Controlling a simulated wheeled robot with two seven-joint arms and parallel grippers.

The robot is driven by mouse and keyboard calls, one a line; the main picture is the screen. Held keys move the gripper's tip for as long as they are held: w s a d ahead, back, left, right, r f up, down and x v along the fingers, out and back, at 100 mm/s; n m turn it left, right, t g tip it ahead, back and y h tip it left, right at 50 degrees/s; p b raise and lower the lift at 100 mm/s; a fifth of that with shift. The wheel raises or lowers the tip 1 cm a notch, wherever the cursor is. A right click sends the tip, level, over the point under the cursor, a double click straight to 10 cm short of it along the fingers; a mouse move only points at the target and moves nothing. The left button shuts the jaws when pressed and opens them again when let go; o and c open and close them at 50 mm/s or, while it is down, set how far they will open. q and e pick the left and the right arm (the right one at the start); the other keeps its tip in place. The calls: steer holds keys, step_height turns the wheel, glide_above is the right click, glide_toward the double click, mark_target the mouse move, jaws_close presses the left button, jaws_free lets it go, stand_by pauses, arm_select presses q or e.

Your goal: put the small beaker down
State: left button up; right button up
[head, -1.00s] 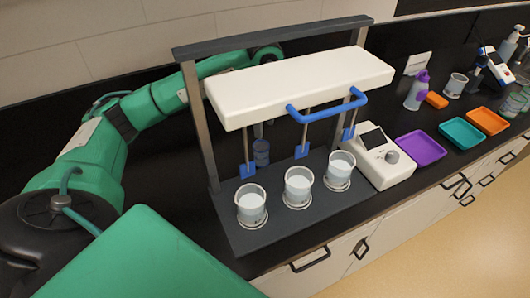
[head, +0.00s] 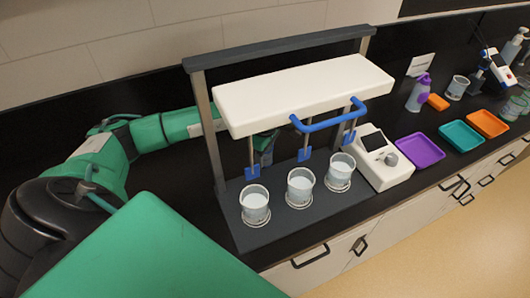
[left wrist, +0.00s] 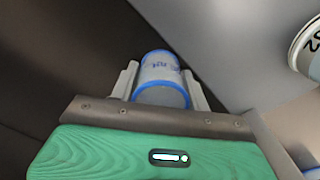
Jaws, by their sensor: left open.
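A small clear beaker with blue rims and blue markings (left wrist: 162,72) sits between the two fingers of my left gripper (left wrist: 163,82) in the left wrist view. The fingers are apart, one on each side of it; I cannot tell whether they touch it. In the head view the left gripper (head: 267,143) is partly hidden behind the stand with the white panel. The small beaker (head: 265,157) shows only faintly there, low behind the stand's rods. My right gripper is not in view.
A grey stand with a white panel (head: 300,92) and blue handle (head: 330,120) is in front of the left gripper. Three larger beakers (head: 255,204) stand on its base. A white device (head: 382,160) and coloured trays (head: 420,149) are to the right.

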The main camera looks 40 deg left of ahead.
arm_select(q)
steer(key=c, duration=0.7)
